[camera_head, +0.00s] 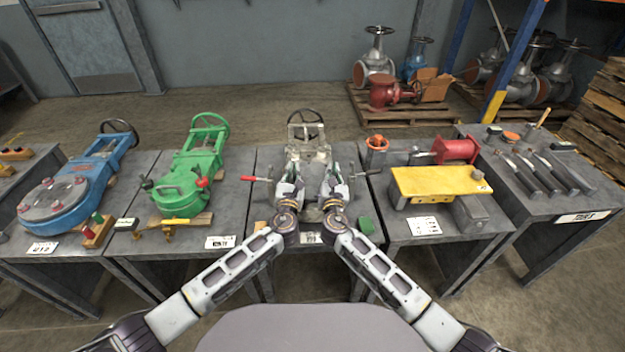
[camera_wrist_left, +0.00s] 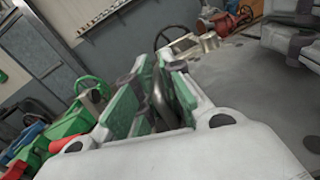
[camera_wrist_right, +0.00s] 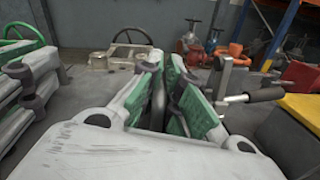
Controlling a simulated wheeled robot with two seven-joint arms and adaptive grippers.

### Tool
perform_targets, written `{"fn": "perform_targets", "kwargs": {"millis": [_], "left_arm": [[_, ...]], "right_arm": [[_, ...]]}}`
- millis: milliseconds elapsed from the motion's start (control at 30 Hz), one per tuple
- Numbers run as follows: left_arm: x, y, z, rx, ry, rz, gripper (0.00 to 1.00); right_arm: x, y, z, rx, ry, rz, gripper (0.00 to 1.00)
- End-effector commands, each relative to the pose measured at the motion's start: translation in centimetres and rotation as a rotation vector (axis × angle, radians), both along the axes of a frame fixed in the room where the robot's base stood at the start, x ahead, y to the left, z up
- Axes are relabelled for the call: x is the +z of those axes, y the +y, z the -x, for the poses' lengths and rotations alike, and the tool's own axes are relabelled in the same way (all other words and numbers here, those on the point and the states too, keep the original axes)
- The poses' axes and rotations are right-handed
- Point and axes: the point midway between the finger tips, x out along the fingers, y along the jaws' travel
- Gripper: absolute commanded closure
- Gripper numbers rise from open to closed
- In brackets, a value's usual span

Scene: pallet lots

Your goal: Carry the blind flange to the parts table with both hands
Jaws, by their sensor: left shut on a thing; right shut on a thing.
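A grey valve body (camera_head: 308,150) with a dark handwheel stands on the middle table. My left gripper (camera_head: 289,184) and right gripper (camera_head: 332,184) are side by side over this table, in front of the valve. Each is shut on a dark grey upright piece, seen between the green finger pads in the left wrist view (camera_wrist_left: 157,104) and the right wrist view (camera_wrist_right: 158,104). I take these pieces to be parts of the blind flange. Its body is mostly hidden by my grippers and arms, and I cannot tell whether it touches the table. No table is readably marked as the parts table.
A red-handled lever (camera_head: 252,179) and a dark-handled lever (camera_head: 370,172) flank my grippers. A green valve (camera_head: 185,180) stands left, and a yellow plate (camera_head: 437,181) lies right. A tool table (camera_head: 545,208) is far right.

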Motion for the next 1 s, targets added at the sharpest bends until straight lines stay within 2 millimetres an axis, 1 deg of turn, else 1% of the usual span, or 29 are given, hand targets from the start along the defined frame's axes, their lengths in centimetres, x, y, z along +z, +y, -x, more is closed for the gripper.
{"fn": "perform_targets", "kwargs": {"millis": [33, 200, 233, 667, 1000], "left_arm": [[-0.3, 0.2, 0.0, 0.004, 0.003, -0.008, 1.0], [-0.4, 0.3, 0.1, 0.004, 0.004, -0.01, 1.0], [0.1, 0.2, 0.0, 0.003, -0.004, -0.009, 1.0], [0.2, 0.3, 0.0, 0.005, -0.001, -0.011, 1.0], [1.2, 0.4, -0.1, 0.006, -0.002, -0.012, 1.0]], "right_arm": [[-0.1, -0.3, -0.1, -0.006, 0.0, 0.002, 1.0], [-0.1, -0.4, -0.1, -0.008, 0.001, 0.002, 1.0], [0.4, -0.4, -0.2, -0.007, -0.007, 0.0, 1.0], [0.7, -0.5, -0.3, -0.009, -0.006, 0.001, 1.0], [1.8, -0.6, -0.4, -0.012, -0.01, 0.002, 1.0]]}}
